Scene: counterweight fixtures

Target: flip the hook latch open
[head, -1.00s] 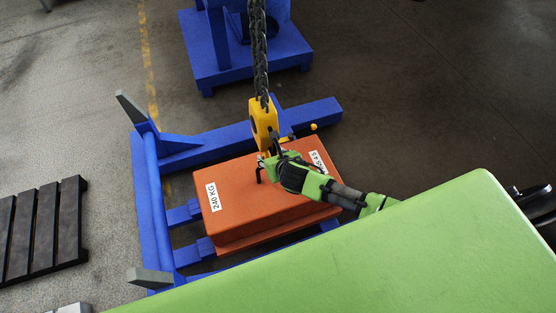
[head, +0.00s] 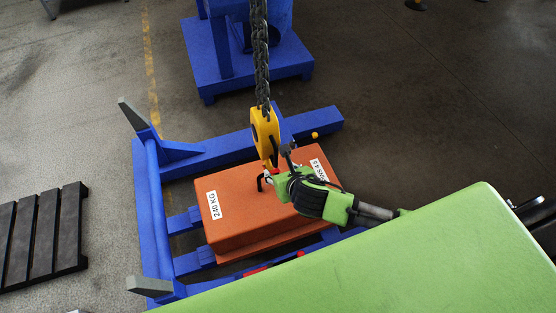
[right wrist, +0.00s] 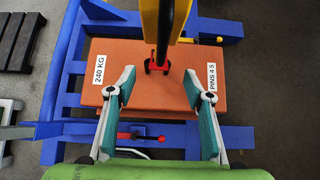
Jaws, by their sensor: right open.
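A yellow hook (head: 265,133) hangs from a black chain (head: 261,60) over the orange counterweight (head: 235,226), which is labelled 240 KG. In the right wrist view the hook (right wrist: 182,18) comes in from the top. A dark bar with red edges (right wrist: 164,30) runs down to the dark lug on the counterweight; I cannot tell for sure whether this is the latch. My right gripper (head: 272,182) is beside the hook's lower end and partly hides it. In the right wrist view the gripper (right wrist: 159,75) is open and empty, its fingers either side of the lug. My left gripper is out of view.
A blue frame (head: 150,200) with grey-tipped posts surrounds the counterweight. A red-handled lever (right wrist: 140,137) lies on the frame below the gripper. A dark pallet (head: 45,238) lies at the left, and a blue stand (head: 245,75) is behind. Open floor is at the right.

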